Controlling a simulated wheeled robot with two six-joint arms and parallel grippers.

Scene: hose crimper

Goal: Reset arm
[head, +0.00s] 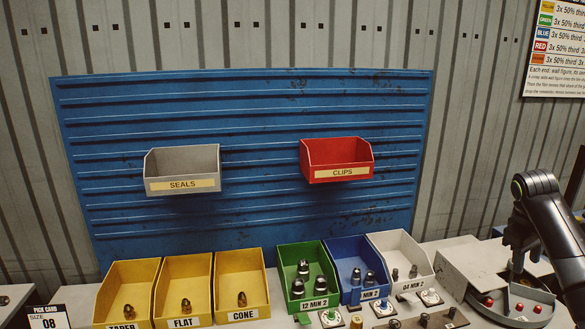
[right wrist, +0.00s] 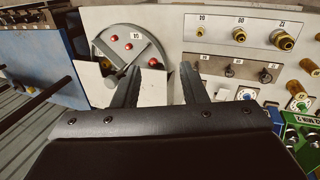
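My right gripper (head: 517,262) hangs over the crimper bench at the right of the head view. In the right wrist view its two fingers (right wrist: 160,82) stand apart with nothing between them. I cannot tell whether the gripper touches anything there. My left gripper is in neither view.
Yellow bins (head: 183,290), a green bin (head: 303,277), a blue bin (head: 356,268) and a white bin (head: 400,258) line the bench. A grey SEALS bin (head: 182,169) and a red CLIPS bin (head: 337,160) hang on the blue wall panel. A panel with brass fittings (right wrist: 284,40) lies beside the dial.

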